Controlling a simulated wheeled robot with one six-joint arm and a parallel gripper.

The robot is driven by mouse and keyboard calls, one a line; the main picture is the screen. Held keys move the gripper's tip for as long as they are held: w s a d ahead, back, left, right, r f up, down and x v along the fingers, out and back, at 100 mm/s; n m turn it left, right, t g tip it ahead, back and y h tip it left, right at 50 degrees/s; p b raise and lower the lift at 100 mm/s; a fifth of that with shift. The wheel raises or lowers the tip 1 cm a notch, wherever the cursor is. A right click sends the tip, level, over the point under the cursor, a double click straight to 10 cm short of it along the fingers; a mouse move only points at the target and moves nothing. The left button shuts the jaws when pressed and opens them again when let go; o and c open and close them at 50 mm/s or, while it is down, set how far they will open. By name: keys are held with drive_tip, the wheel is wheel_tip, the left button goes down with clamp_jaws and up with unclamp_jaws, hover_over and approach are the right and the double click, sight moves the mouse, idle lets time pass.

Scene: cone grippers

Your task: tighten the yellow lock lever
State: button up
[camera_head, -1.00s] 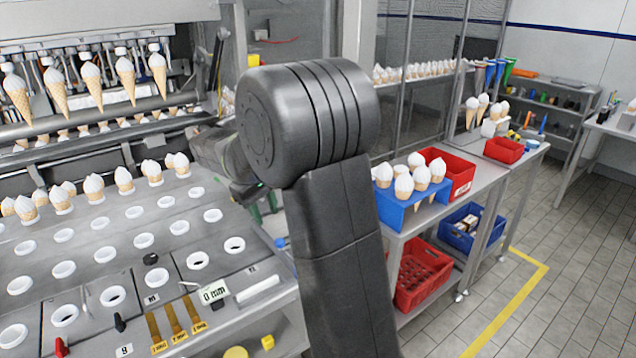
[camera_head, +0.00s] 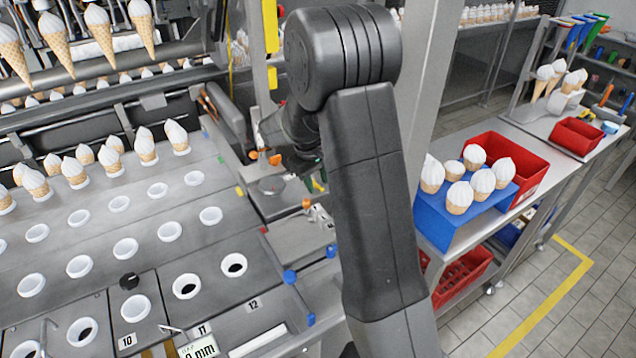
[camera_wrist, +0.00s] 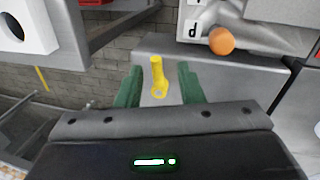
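The yellow lever (camera_wrist: 157,73) shows in the wrist view as a short upright stick with a round, ring-like lower end. It stands between the two green fingers of my gripper (camera_wrist: 159,86). The fingers are open, with a visible gap on each side of the lever. In the head view my dark arm covers most of the gripper, and I cannot make out the lever there for sure.
An orange knob (camera_wrist: 222,41) sits beside a white plate marked "d" in the wrist view, right of the lever. A grey metal block lies behind the lever. In the head view, the cone tray (camera_head: 95,240) is left and a blue cone holder (camera_head: 437,222) right.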

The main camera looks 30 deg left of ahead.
drive_tip(key=shift+w+a+f, duration=0.2)
drive_tip(key=shift+w+f, duration=0.15)
drive_tip(key=shift+f, duration=0.15)
drive_tip(key=shift+w+f, duration=0.1)
drive_tip(key=shift+f, duration=0.25)
drive_tip(key=shift+d, duration=0.1)
clamp_jaws()
